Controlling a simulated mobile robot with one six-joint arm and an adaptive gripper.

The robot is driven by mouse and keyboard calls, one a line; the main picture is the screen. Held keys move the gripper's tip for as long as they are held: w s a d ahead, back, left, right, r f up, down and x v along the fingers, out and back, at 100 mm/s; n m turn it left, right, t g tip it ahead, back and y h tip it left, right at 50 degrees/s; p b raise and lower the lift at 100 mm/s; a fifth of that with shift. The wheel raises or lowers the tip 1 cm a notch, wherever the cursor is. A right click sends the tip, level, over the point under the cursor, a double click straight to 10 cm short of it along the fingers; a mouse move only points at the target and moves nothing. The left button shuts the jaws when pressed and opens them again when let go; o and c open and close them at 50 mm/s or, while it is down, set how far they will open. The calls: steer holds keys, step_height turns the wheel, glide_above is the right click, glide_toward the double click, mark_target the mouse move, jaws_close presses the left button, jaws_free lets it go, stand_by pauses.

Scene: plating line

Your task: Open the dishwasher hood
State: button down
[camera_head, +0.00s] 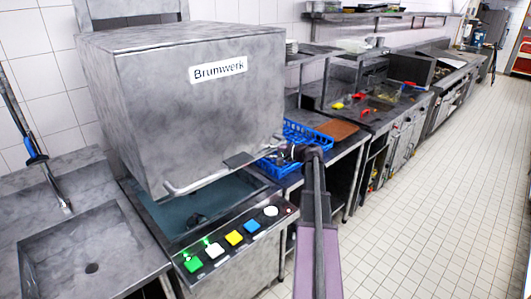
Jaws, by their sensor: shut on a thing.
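The dishwasher hood (185,100) is a large grey metal box with a "Brunwerk" label. It is raised, with a gap between its lower edge and the dishwasher base, so the wash tank (185,212) shows below. A bar handle (205,180) runs along the hood's lower front edge, with a dark flat piece (239,160) near its right part. My gripper (288,152) is at the right end of the handle and is shut on it. My dark arm hides part of the view there, and the fingertips are small and hard to make out.
A control panel (232,238) with several coloured buttons fronts the dishwasher. A blue rack (300,136) and a brown board (337,129) lie on the counter to the right. A sink (85,245) is at left. The tiled floor (430,210) at right is clear.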

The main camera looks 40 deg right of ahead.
step_height(320, 180, up, 13)
steer(key=p, duration=1.1)
steer(key=shift+f+p, duration=0.15)
steer(key=shift+p, duration=0.15)
steer(key=shift+d, duration=0.1)
steer(key=shift+c, duration=2)
jaws_free()
steer(key=shift+s, duration=0.15)
steer(key=p+v, duration=0.3)
steer(key=v, duration=1.2)
steer(key=shift+s+d, duration=0.2)
